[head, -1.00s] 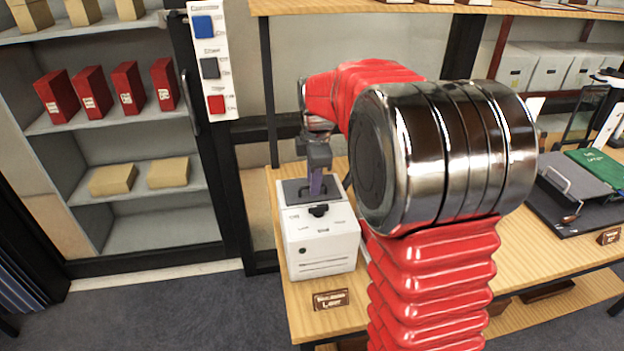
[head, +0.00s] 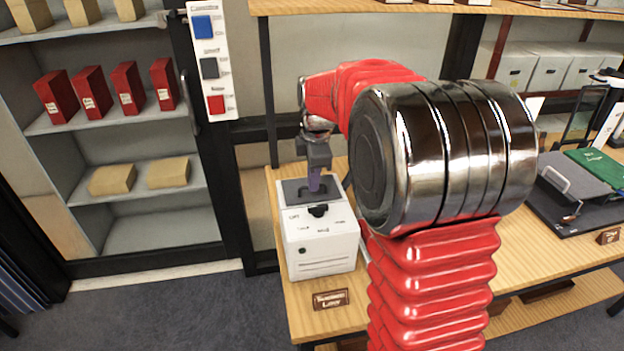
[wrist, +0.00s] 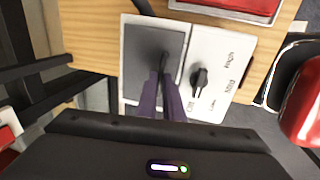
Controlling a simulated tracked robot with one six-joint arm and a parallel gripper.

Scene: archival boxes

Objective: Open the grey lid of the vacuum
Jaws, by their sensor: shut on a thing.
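The vacuum (head: 322,245) is a white box standing at the left end of the wooden table. Its grey lid (head: 291,192) lies flat on the top, towards the back, and it also shows in the wrist view (wrist: 138,60). A black dial (wrist: 198,80) sits beside the lid on the white top, with printed settings around it. My gripper (head: 314,188) points down over the lid. Its purple fingers (wrist: 165,82) are shut on a small dark handle at the lid's middle; the fingers hide most of this handle.
A wooden nameplate (head: 330,299) stands in front of the vacuum. A grey cabinet (head: 150,235) with red boxes is at the left. My arm hides the middle of the table.

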